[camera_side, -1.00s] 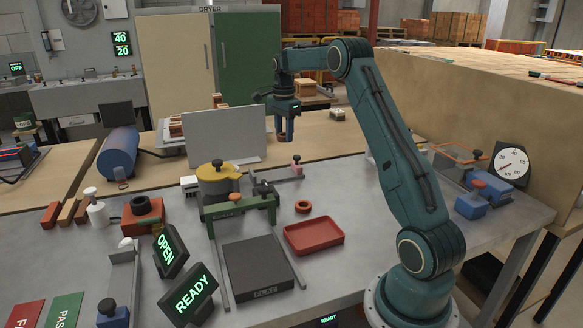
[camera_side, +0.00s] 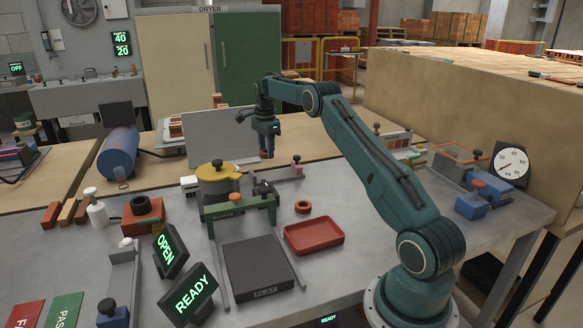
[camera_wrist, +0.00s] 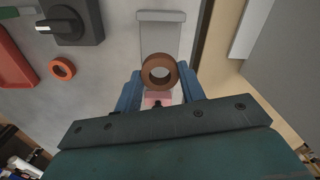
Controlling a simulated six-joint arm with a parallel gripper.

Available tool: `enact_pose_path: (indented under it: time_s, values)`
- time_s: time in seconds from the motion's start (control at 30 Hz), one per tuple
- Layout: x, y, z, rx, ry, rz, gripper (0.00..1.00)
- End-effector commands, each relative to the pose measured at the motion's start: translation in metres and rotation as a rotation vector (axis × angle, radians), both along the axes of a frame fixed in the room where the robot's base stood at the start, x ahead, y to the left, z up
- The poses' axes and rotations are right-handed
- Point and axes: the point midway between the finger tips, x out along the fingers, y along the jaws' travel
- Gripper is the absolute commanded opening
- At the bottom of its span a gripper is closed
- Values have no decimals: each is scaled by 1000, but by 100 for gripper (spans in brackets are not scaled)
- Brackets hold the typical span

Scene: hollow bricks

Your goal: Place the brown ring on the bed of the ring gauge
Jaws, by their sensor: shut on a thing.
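My gripper (camera_side: 266,143) is shut on the brown ring (camera_side: 266,154) and holds it in the air near the back of the grey bench. In the wrist view the brown ring (camera_wrist: 159,61) sits between the two blue fingertips (camera_wrist: 159,80), its hole facing the camera. Below it is a grey bed (camera_wrist: 160,18) with a pink block (camera_wrist: 157,98), which looks like the ring gauge. In the side view its bed (camera_side: 280,174) lies below and right of the ring, with the pink end at its right. The ring is apart from the bed.
An orange ring (camera_side: 303,207) lies on the bench behind a red tray (camera_side: 314,235). A yellow-topped pot (camera_side: 218,180) and a green bridge (camera_side: 240,207) stand left of the gauge. An upright grey panel (camera_side: 205,150) is behind. A black switch (camera_wrist: 70,22) is beside the bed.

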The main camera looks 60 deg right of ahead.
Motion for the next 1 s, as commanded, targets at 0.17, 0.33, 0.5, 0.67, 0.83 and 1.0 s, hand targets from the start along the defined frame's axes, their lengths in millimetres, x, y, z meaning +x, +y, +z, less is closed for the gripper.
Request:
enact_pose_path:
  time_s: [0.17,0.33,0.5,0.67,0.83,1.0]
  values:
    - [-1,0,-17,1,3,0,18]
    - [0,0,-23,0,0,0,18]
    - [0,0,-27,0,1,0,18]
    - [-1,0,-43,3,3,0,18]
    - [-1,1,-65,2,2,0,18]
    - [0,0,-76,0,0,0,18]
